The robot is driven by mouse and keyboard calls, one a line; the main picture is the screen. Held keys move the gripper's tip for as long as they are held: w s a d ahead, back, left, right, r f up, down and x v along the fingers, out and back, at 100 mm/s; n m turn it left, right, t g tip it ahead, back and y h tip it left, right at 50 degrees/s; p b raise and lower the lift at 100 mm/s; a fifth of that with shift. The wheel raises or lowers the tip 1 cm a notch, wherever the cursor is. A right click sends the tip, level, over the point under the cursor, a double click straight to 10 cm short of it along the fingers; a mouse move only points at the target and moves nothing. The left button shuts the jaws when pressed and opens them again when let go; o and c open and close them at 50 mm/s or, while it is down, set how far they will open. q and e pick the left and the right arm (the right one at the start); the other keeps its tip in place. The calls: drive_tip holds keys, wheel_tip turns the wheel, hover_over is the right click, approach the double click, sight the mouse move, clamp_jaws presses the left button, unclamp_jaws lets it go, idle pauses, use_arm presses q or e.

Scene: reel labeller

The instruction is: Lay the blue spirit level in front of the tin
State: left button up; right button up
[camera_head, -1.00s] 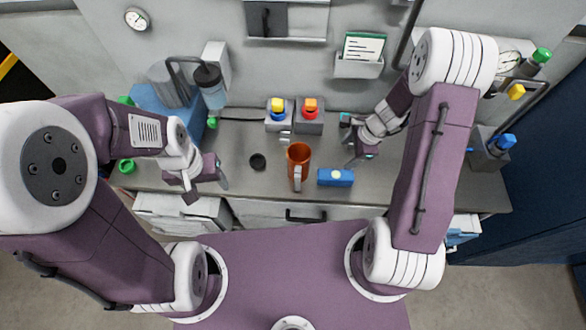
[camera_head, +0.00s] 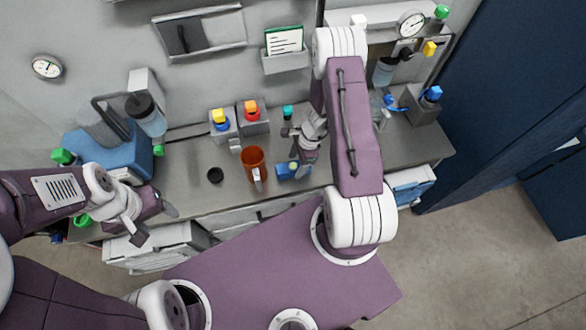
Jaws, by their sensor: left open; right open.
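The blue spirit level (camera_head: 286,172) appears as a short blue block near the bench's front edge, just right of an orange-brown open container (camera_head: 253,162) with a pale handle-like part. This container may be the tin; I cannot be sure. My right gripper (camera_head: 301,166) is open, low at the right end of the blue block and partly hiding it. I cannot tell whether it touches. My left gripper (camera_head: 154,222) is open and empty, by the bench's front left edge.
A small black round piece (camera_head: 215,175) lies left of the orange container. Two grey boxes with coloured buttons (camera_head: 222,125) stand behind. A blue machine (camera_head: 108,150) fills the left, with a dark-lidded bottle (camera_head: 146,115). A grey block with a blue top (camera_head: 426,106) stands right.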

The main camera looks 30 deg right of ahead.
sight(295, 165)
drive_tip(key=x, duration=0.3)
drive_tip(key=shift+s+d, duration=0.1)
drive_tip(key=shift+f, duration=0.15)
clamp_jaws()
drive_tip(key=shift+r, duration=0.6)
wheel_tip(295, 165, up, 3)
drive_tip(key=s+d+r, duration=0.7)
drive_tip(key=d, duration=0.1)
drive_tip(key=shift+s+d, duration=0.15)
drive_tip(key=shift+s, duration=0.2)
